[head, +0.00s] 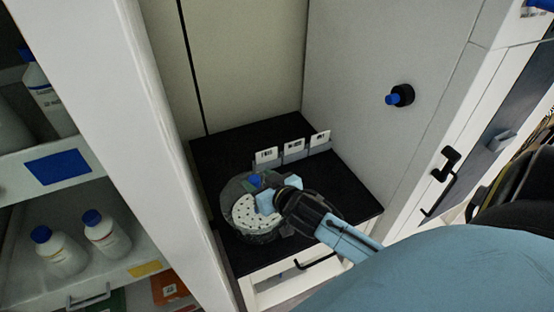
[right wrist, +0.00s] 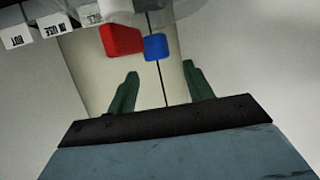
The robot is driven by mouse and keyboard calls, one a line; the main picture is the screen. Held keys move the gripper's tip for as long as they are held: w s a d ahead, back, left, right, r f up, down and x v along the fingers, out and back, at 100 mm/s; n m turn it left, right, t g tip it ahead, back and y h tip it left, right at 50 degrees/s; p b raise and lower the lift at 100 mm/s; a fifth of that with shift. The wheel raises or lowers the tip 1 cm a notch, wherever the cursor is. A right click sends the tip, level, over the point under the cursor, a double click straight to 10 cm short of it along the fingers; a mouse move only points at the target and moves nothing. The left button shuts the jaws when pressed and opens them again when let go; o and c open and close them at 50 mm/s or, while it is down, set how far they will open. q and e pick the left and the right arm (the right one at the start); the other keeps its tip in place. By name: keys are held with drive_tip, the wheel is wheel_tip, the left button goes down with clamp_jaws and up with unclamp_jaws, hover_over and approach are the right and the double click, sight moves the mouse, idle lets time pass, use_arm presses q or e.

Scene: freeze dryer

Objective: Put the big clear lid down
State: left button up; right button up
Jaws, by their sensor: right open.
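The big clear lid (head: 234,188) appears as a faint see-through rim around a white perforated plate (head: 243,212) on the dark bench. I cannot tell exactly how it sits. Its clear curved edge shows at the top of the right wrist view (right wrist: 188,8). A blue block (right wrist: 155,47) and a red block (right wrist: 121,40) show just beyond the fingertips. My left gripper is not in view.
Several white label cards (head: 293,146) stand in grey holders behind the lid. The black bench top (head: 355,205) is bare on the right. Cabinet walls close in the back and right, with a black-and-blue knob (head: 400,96). White bottles (head: 107,232) stand on shelves at left.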

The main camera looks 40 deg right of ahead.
drive_tip(key=v, duration=1)
drive_tip(key=shift+w, duration=0.1)
drive_tip(key=s+f+n+g, duration=0.1)
drive_tip(key=s+f+g, duration=0.35)
drive_tip(key=f, duration=1.15)
drive_tip(key=s+f+g, duration=0.3)
drive_tip(key=s+f, duration=0.3)
drive_tip(key=f, duration=0.9)
drive_tip(key=s+a+f+n+g, duration=0.1)
drive_tip(key=s+f+g, duration=0.1)
drive_tip(key=s+f, duration=0.5)
drive_tip(key=s+a+f+g, duration=0.2)
drive_tip(key=s+f, duration=0.5)
drive_tip(key=s, duration=0.8)
drive_tip(key=shift+a+f+n+g, duration=0.25)
drive_tip(key=shift+f+n+g, duration=0.15)
drive_tip(key=shift+g, duration=0.35)
drive_tip(key=shift+s, duration=0.1)
